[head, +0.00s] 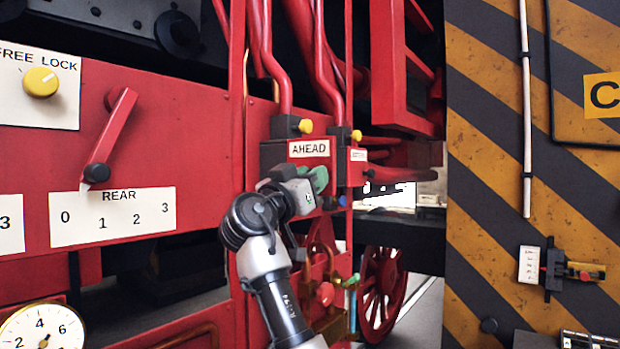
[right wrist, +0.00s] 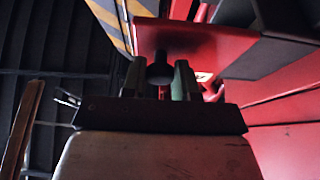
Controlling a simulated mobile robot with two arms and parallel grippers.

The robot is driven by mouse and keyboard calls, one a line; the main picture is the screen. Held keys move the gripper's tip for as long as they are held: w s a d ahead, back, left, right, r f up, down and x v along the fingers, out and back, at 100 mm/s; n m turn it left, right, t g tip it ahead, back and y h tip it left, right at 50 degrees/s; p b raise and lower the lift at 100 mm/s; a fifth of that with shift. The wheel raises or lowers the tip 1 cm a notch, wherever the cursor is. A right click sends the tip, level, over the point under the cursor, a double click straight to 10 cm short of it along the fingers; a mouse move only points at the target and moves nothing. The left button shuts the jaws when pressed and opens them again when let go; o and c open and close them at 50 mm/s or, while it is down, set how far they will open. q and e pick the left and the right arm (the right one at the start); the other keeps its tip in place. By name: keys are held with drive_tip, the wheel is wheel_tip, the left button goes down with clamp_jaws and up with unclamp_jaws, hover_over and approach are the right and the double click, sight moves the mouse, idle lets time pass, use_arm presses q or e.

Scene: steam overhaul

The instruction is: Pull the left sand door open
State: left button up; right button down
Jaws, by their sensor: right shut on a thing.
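A red box labelled AHEAD (head: 309,148) stands in the middle of the head view, and my right gripper (head: 314,184) covers part of its front. No plate reads sand door, so I cannot tell for certain which part is the left sand door. In the right wrist view, the fingers of my right gripper (right wrist: 160,84) stand on either side of a dark round knob (right wrist: 160,68) in front of a red face. The gripper is shut on this knob. How far the door stands open cannot be told. My left gripper is not in view.
A smaller labelled red box (head: 358,155) adjoins on the right. Red pipes (head: 276,60) run down from above. A red lever (head: 110,135) and REAR scale (head: 112,216) are at the left. A yellow-and-black striped wall (head: 480,180) stands at the right.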

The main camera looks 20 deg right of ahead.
drive_tip(key=shift+r, duration=0.2)
drive_tip(key=c, duration=1.1)
unclamp_jaws()
drive_tip(key=shift+o, duration=1.2)
drive_tip(key=shift+f, duration=0.15)
drive_tip(key=b+v, duration=0.5)
drive_tip(key=v, duration=0.5)
drive_tip(key=shift+s+a+f, duration=0.15)
drive_tip(key=shift+a+f, duration=0.05)
drive_tip(key=shift+a, duration=0.05)
